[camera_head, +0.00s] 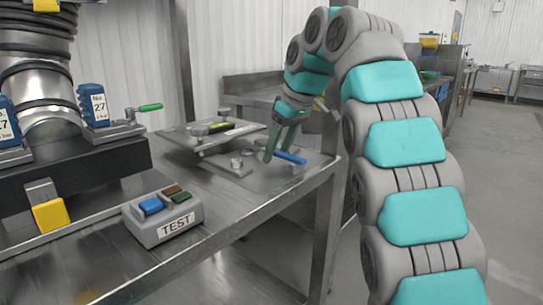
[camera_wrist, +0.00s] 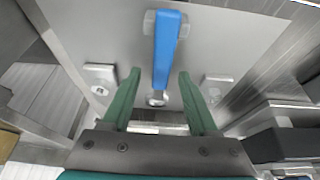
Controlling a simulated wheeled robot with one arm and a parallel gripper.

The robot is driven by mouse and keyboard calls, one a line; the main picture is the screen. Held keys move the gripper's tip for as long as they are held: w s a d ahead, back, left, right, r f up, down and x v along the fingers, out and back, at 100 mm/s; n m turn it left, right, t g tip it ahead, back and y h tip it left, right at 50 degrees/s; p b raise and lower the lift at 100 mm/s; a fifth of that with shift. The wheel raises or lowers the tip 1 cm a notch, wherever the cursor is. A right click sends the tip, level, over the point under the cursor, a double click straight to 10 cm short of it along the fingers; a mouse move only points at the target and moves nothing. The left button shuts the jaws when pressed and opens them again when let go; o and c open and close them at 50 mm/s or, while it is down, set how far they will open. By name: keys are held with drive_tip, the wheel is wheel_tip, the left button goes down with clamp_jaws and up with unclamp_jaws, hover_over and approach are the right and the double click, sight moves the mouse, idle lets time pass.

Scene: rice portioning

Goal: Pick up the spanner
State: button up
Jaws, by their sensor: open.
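The spanner (camera_head: 290,157) has a blue handle and lies on a grey metal plate on the bench. In the wrist view the spanner (camera_wrist: 166,48) runs nearly straight up the picture, with silver metal at both ends. My gripper (camera_head: 277,155) points down at it, its green fingers apart. In the wrist view my gripper (camera_wrist: 159,72) is open and empty, with one finger on each side of the spanner's near part. I cannot tell how high the fingertips are above the plate.
Metal blocks (camera_wrist: 101,80) and (camera_wrist: 218,85) flank the spanner on the plate. A raised plate with a yellow-and-black item (camera_head: 220,127) stands left of my gripper. A grey TEST button box (camera_head: 165,217) sits near the bench's front edge. Green-handled clamp (camera_head: 148,108) is further left.

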drive_tip(key=shift+c, duration=0.3)
clamp_jaws()
idle(0.4)
